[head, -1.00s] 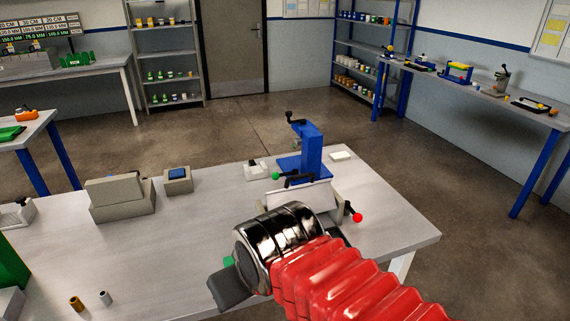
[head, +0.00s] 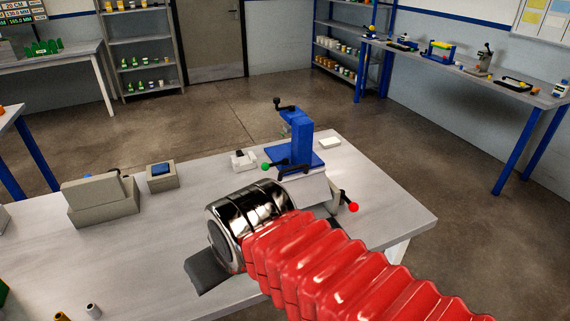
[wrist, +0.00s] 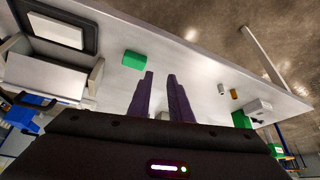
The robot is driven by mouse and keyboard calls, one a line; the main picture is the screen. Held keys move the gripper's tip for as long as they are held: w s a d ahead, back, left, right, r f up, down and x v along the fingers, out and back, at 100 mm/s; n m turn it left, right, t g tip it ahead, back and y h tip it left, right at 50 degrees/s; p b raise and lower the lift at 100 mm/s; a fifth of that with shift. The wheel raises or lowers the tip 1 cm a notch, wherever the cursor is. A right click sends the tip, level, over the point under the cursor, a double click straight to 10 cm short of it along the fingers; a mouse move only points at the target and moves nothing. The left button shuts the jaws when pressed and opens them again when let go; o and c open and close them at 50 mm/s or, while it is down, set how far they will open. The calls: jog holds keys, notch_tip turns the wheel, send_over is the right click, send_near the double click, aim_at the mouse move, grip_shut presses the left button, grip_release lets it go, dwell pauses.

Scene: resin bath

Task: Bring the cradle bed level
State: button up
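The pale cradle bed (head: 309,190) sits at the front of a blue stand (head: 300,140) on the bench. Its lower part is hidden behind my arm, and its face looks slanted, though I cannot tell by how much. A green-knobbed lever (head: 267,166) is at its left and a red-knobbed one (head: 352,206) at its right. In the wrist view the bed (wrist: 46,76) shows at the left, beside a black-framed plate (wrist: 62,30). My gripper (wrist: 160,76) has its two dark fingers apart with nothing between them, above the bench left of the cradle. In the head view one finger shows (head: 207,272).
A green block (wrist: 134,59) lies on the bench near my fingers. Two small cylinders are at the front left. The bench's right corner is clear.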

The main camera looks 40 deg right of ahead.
jog(key=w+d+f+m+t+y, duration=0.1)
jog(key=w+d+f+m+y, duration=0.2)
jog(key=w+d+m+y, duration=0.5)
jog(key=s+d+r+m+t+h, duration=0.1)
jog(key=d+m+t+h, duration=0.2)
jog(key=d, duration=0.9)
jog(key=d+r+m+t+h, duration=0.2)
jog(key=d+m+t, duration=0.4)
jog(key=d, duration=0.6)
jog(key=shift+s+d+t+h, duration=0.25)
jog(key=shift+s+t+h, duration=0.15)
jog(key=shift+t+h, duration=0.15)
send_over(298, 187)
jog(key=w+a, duration=0.1)
jog(key=w, duration=0.4)
jog(key=shift+s+a+f, duration=0.1)
jog(key=shift+s+f, duration=0.15)
jog(key=shift+f, duration=0.65)
